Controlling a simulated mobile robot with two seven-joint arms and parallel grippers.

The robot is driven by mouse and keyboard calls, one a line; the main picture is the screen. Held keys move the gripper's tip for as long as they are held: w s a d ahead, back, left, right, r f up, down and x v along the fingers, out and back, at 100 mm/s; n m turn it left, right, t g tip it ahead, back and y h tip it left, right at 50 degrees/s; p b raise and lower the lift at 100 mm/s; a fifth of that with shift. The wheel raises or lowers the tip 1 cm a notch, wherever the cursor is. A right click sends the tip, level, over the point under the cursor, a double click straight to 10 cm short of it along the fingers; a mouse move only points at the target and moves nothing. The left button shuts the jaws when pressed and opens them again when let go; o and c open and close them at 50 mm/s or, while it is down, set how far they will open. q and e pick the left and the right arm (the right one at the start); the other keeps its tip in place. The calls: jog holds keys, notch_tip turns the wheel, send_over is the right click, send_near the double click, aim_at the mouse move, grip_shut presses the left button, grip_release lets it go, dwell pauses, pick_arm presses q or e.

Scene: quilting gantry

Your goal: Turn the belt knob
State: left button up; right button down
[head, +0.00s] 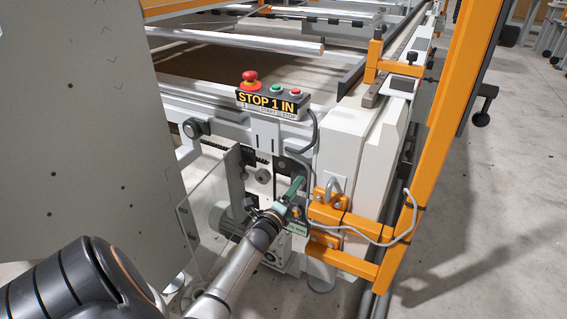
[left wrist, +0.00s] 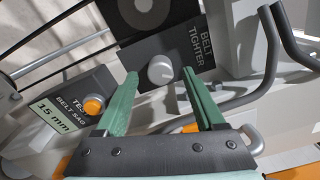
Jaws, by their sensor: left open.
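In the left wrist view a round light grey knob (left wrist: 161,70) sits on a dark plate (left wrist: 195,62) lettered BELT TIGHTER. My left gripper (left wrist: 159,76) has two green fingers, spread apart, with one tip to each side of the knob in the picture. Gaps show between the knob and both fingers, and I cannot tell how deep the tips reach around it. In the head view my left gripper (head: 296,187) is at the machine's end, below the stop box. The knob cannot be made out there. My right gripper is not in view.
An orange knob (left wrist: 93,105) on a dark plate marked 15 mm lies left of the fingers. A bent dark grey bar (left wrist: 268,50) is close on the right. In the head view a stop box (head: 272,103), a clear panel (head: 205,215) and an orange frame (head: 345,225) surround the arm.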

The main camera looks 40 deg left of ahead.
pick_arm(q)
jog(key=p+v, duration=0.2)
jog(key=v, duration=0.7)
jog(key=shift+s+p, duration=0.35)
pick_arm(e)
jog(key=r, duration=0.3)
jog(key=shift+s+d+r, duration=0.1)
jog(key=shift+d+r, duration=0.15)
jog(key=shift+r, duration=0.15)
pick_arm(q)
jog(key=shift+d+r, duration=0.1)
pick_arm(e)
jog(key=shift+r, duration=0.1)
